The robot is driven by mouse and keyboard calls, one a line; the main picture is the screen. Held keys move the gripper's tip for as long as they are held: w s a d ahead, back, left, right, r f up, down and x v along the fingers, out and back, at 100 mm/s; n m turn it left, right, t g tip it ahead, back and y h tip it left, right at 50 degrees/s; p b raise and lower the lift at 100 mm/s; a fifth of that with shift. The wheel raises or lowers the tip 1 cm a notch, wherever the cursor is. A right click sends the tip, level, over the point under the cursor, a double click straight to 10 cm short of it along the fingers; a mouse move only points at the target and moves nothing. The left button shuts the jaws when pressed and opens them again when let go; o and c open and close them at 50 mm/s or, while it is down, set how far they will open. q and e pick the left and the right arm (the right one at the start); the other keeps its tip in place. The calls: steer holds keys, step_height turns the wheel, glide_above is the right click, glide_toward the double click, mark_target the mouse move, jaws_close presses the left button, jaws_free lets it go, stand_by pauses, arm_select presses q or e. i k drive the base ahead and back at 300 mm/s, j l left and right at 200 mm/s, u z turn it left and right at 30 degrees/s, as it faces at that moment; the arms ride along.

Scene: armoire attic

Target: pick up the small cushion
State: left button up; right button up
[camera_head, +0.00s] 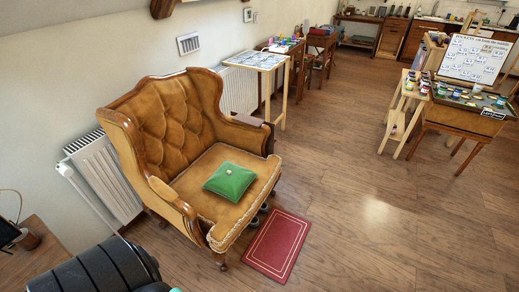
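The small cushion (230,181) is green and square, with a pale button at its middle. It lies flat on the seat of a tufted tan armchair (164,122) with wooden trim, left of centre in the head view. Nothing touches the cushion except the seat. Part of my own dark body shows at the bottom left, but neither gripper can be seen.
A red mat (277,245) lies on the floor before the armchair. A white radiator (104,178) stands behind it at the wall. A small table (256,61) stands beyond the chair. A paint table (466,121) is at the right. The middle floor is clear.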

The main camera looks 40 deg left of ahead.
mark_target(230, 180)
steer(key=i+l+u, duration=0.1)
steer(key=i+u, duration=0.25)
steer(key=i+l+u, duration=0.25)
steer(key=i+u, duration=0.15)
steer(key=i, duration=0.2)
steer(key=i+l+u, duration=1.1)
steer(key=l, duration=0.25)
steer(key=i+l+u, duration=0.2)
steer(key=l+u, duration=0.15)
steer(key=l, duration=0.25)
steer(key=i+l+u, duration=0.1)
steer(key=l+u, duration=0.3)
steer(key=l, duration=0.3)
